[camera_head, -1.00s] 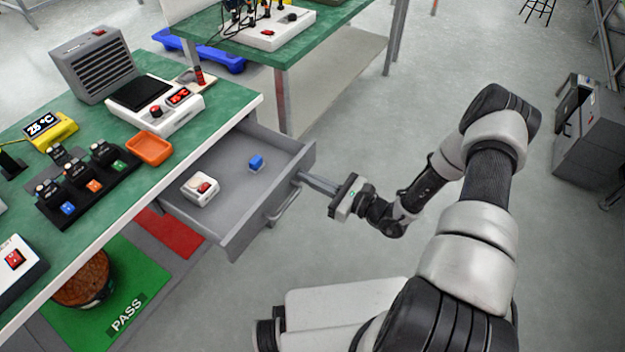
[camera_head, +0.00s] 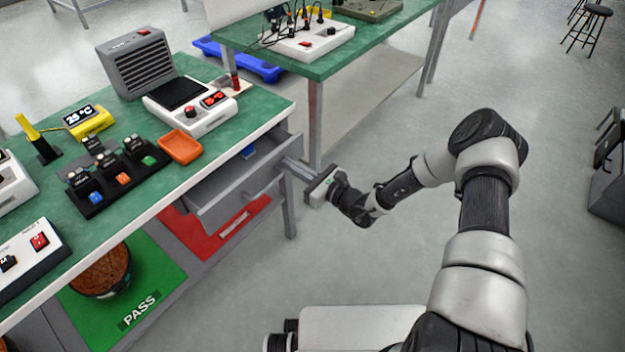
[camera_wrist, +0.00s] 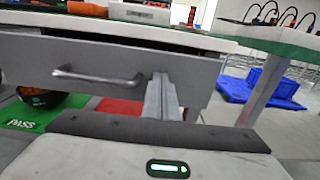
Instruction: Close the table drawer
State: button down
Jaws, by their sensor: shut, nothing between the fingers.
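The table drawer (camera_head: 240,192) is grey and partly open under the green-topped table (camera_head: 140,150). A blue block (camera_head: 248,152) shows inside it, near the tabletop's edge. My gripper (camera_head: 288,164) is shut and empty, with its fingers at the drawer front's right end in the head view. In the wrist view the drawer front (camera_wrist: 110,72) fills the middle, with its bar handle (camera_wrist: 98,76) left of my shut fingers (camera_wrist: 160,82). The fingertips appear to touch the front beside the handle; the exact contact is hard to tell.
An orange tray (camera_head: 180,147) sits near the table edge above the drawer. A second green table (camera_head: 330,55) stands behind, with a blue pallet (camera_head: 240,60) on the floor beside it. Under the first table are a green PASS area (camera_head: 130,285) and a red area (camera_head: 225,225).

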aim_at(267, 150)
jog(key=b+x, duration=0.1)
jog(key=x, duration=0.7)
jog(key=shift+w+a+b, duration=0.2)
jog(key=shift+a+b, duration=0.15)
jog(key=shift+w+a+r, duration=0.2)
jog(key=shift+w+a, duration=0.05)
jog(key=shift+w, duration=0.05)
